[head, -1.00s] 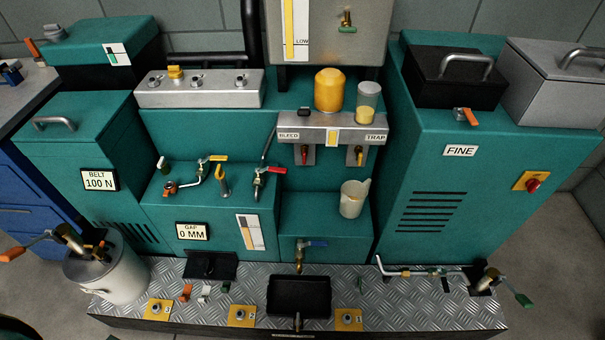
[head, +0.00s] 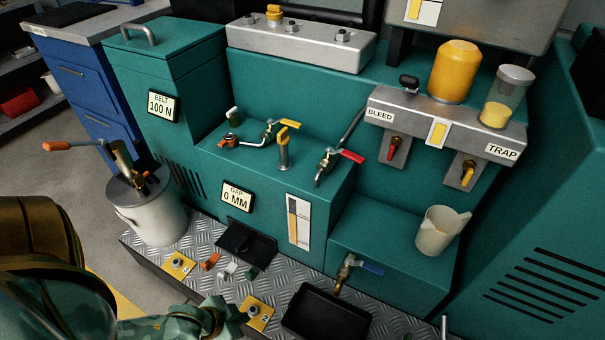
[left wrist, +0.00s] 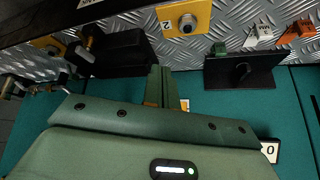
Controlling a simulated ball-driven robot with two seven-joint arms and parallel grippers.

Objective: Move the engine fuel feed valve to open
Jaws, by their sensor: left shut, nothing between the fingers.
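No label in view reads engine fuel feed. On the teal machine are a valve with a red lever (head: 345,157), one with a yellow lever (head: 288,124), and a blue-handled valve (head: 362,266) low on the front. A small red valve (head: 394,150) hangs under BLEED and a small yellow one (head: 468,172) under TRAP. My right gripper is out of view.
A white bucket (head: 155,215) with an orange-handled pump stands at left. A black tray (head: 327,313) and yellow numbered fittings (head: 178,265) sit on the tread plate (head: 205,240). A beaker (head: 440,230) stands on the lower teal step. Space above the plate is free.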

